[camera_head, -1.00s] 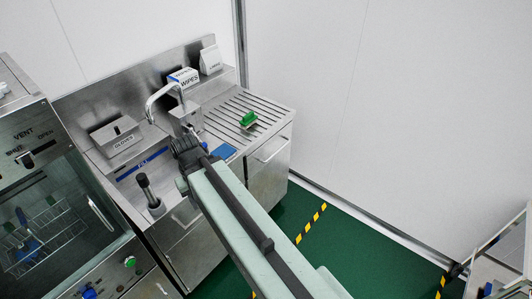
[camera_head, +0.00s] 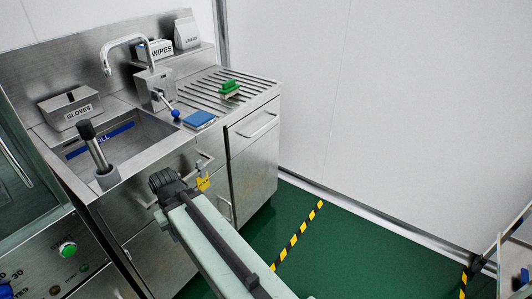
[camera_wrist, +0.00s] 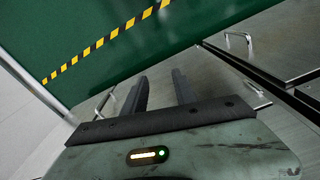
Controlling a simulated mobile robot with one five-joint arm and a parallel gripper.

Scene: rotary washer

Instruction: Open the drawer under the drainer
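The ribbed steel drainer (camera_head: 215,84) is at the right of the counter in the head view. Under it is a steel drawer (camera_head: 246,137) with a bar handle (camera_head: 259,126); its front looks flush and closed. My gripper (camera_head: 160,178) is left of and lower than that handle in the picture, in front of the sink cabinet and apart from the drawer. In the wrist view my gripper (camera_wrist: 160,84) has two dark fingers spread with nothing between them.
A yellow tag (camera_head: 203,182) hangs by a handle on the sink front. A green brush (camera_head: 230,88) and blue pad (camera_head: 199,119) lie on top. Green floor (camera_head: 345,240) is free to the right.

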